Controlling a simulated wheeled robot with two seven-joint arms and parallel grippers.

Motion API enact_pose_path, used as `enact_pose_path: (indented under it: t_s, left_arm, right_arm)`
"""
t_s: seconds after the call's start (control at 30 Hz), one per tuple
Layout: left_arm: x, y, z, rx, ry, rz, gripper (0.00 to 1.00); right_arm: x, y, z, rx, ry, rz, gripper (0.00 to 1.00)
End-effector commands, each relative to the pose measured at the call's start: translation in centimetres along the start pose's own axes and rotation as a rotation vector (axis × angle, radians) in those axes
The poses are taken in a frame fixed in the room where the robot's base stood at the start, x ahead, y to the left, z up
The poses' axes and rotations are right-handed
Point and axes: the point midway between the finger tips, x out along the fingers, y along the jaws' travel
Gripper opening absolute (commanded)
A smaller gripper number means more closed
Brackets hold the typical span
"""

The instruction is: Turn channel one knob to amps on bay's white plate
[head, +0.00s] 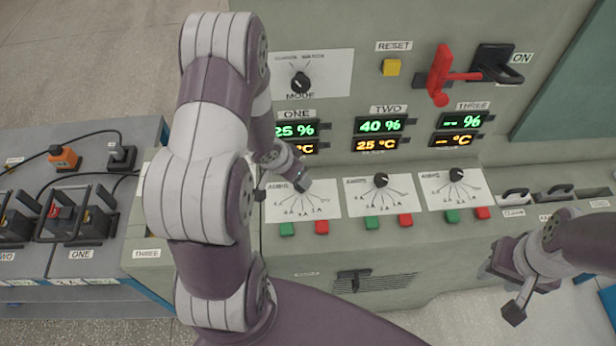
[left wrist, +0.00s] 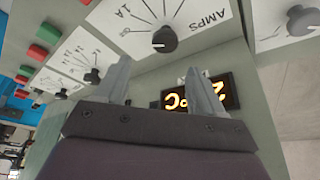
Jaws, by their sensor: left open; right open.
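The channel one white plate (head: 315,205) is on the bay's sloped panel, marked with AMPS and a fan of lines. Its black knob is hidden behind my left gripper (head: 282,190) in the head view. In the left wrist view, the AMPS plate (left wrist: 195,20) appears upside down with its black knob (left wrist: 165,40) beyond the fingertips. My left gripper (left wrist: 160,85) is open, with nothing between its fingers and apart from that knob. My right gripper (head: 503,290) is open and empty at the lower right, away from the plates.
Channel two's knob (head: 380,180) and channel three's knob (head: 457,174) stand to the right. Green and red buttons (head: 321,227) line the lower plate edges. The mode knob (head: 299,83), yellow reset button (head: 391,67) and red lever (head: 440,75) are above.

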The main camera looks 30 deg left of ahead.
Motion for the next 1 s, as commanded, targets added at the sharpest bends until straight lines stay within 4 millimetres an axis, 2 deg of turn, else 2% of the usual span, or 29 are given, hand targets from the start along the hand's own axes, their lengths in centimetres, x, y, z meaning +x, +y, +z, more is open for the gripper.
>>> enact_pose_path:
  t_s: [0.03, 0.1, 0.3, 0.43, 0.7, 0.77, 0.8, 0.87, 0.9, 1.0]
  left_arm:
    - [2.0, 0.1, 0.3, 0.001, -0.002, 0.001, 0.68]
    - [3.7, 0.1, 0.2, 0.001, -0.002, 0.001, 0.68]
    - [7.0, 0.0, 0.0, 0.003, -0.001, -0.001, 0.68]
    - [8.0, 0.0, 0.0, 0.003, -0.001, -0.002, 0.68]
    - [8.1, 0.0, 0.0, 0.003, 0.0, -0.002, 0.68]
    - [8.1, 0.0, 0.0, 0.003, 0.0, -0.002, 0.52]
    - [8.1, 0.0, 0.0, 0.003, 0.0, -0.002, 0.39]
    - [8.1, 0.0, 0.0, 0.003, 0.0, -0.002, 0.19]
    - [8.1, 0.0, 0.0, 0.002, 0.0, -0.003, 0.14]
    - [8.1, 0.0, -0.1, 0.003, 0.0, -0.002, 0.14]
  right_arm:
    - [1.0, 0.0, 0.1, 0.0, 0.0, 0.0, 0.43]
    - [1.4, 0.0, 0.2, 0.0, 0.0, 0.0, 0.43]
    - [1.7, 0.0, 0.2, 0.0, 0.001, 0.0, 0.43]
    - [1.8, 0.0, 0.2, 0.0, 0.001, 0.0, 0.43]
    - [1.8, 0.0, 0.2, 0.0, 0.001, 0.0, 0.43]
    - [1.8, 0.0, 0.2, 0.0, 0.001, 0.0, 0.43]
    - [1.8, 0.0, 0.2, 0.0, 0.001, 0.0, 0.43]
    - [1.8, 0.0, 0.2, 0.0, 0.001, 0.0, 0.43]
    - [1.8, 0.0, 0.2, 0.0, 0.001, 0.0, 0.43]
    - [1.8, 0.0, 0.2, 0.0, 0.001, 0.0, 0.43]
